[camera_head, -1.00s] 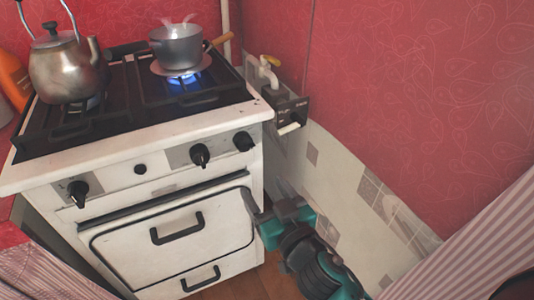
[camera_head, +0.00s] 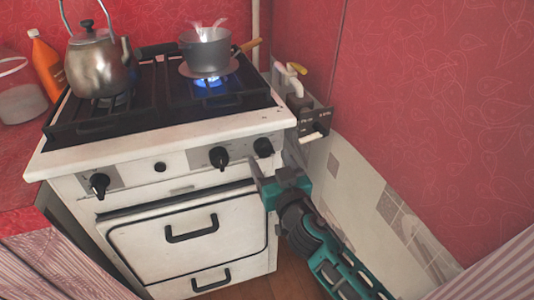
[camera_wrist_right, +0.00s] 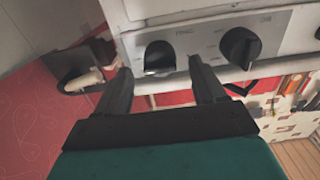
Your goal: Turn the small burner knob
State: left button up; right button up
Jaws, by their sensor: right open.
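The white stove front carries several black knobs: a left knob (camera_head: 99,185), a middle knob (camera_head: 219,157) and a rightmost knob (camera_head: 263,147). Their labels are too small to read. My right gripper (camera_head: 272,170) is open and empty, just below the rightmost knob. In the right wrist view, the rightmost knob (camera_wrist_right: 160,57) lies between and just beyond my open fingertips (camera_wrist_right: 160,68), with no visible contact. The middle knob (camera_wrist_right: 240,47) is to its right there. A blue flame (camera_head: 210,81) burns under the saucepan. My left gripper is out of view.
A grey saucepan (camera_head: 205,48) and a metal kettle (camera_head: 100,62) stand on the stove top. An orange bottle (camera_head: 46,65) stands at left.

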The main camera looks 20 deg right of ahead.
aim_at(267, 153)
jog(key=shift+w, duration=1.55)
jog(key=shift+c, duration=0.5)
jog(key=c, duration=1)
jog(key=shift+o, duration=0.2)
